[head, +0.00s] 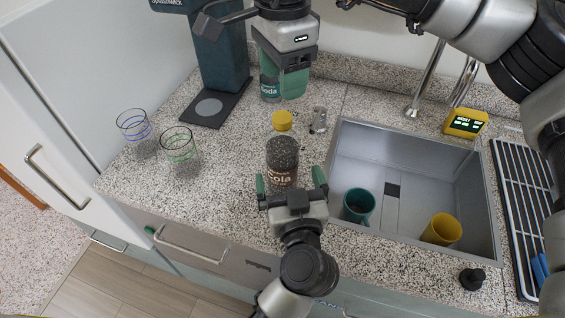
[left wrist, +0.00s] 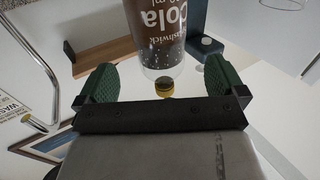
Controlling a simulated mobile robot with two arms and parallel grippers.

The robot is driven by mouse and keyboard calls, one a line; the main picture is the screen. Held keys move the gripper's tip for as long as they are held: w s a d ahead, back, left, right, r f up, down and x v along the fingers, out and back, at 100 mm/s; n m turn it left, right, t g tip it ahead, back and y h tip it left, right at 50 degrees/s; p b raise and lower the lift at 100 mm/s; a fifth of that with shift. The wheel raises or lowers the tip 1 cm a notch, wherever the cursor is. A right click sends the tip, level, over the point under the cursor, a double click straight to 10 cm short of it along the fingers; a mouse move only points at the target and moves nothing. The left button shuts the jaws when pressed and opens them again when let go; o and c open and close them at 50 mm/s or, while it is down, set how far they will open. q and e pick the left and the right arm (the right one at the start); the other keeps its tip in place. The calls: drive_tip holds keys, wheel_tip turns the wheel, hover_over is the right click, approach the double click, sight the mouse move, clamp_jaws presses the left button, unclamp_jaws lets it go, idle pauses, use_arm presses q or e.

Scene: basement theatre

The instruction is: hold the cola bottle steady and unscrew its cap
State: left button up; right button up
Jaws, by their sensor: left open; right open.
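The cola bottle (head: 282,156), clear with dark contents and a brown label, stands upright on the speckled counter left of the sink. Its yellow cap (head: 282,121) is on top. My left gripper (head: 290,177) is open low at the near side of the bottle, with its green fingers to either side of it; I cannot tell whether the bottle is within their reach. In the left wrist view, the bottle (left wrist: 160,35) and the cap (left wrist: 164,86) show between the fingers, not gripped. My right gripper (head: 294,82) is open and empty, high behind the cap, overlapping the soda bottle in the picture.
The soda bottle (head: 269,88) stands behind, beside a dark teal machine (head: 220,58). Two striped glasses (head: 133,126) (head: 178,144) stand left. A small metal item (head: 318,121) is near the sink (head: 440,158), which holds a teal cup (head: 358,205) and a yellow cup (head: 442,229).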

sight(286, 166)
use_arm(q)
drive_tip(key=w, duration=0.4)
drive_tip(key=w+a, duration=0.1)
drive_tip(key=shift+w, duration=0.4)
use_arm(e)
drive_tip(key=shift+w+f, duration=0.1)
drive_tip(key=shift+w, duration=0.1)
use_arm(q)
drive_tip(key=shift+w+a, duration=0.1)
drive_tip(key=shift+w, duration=0.35)
use_arm(e)
drive_tip(key=shift+s, duration=0.1)
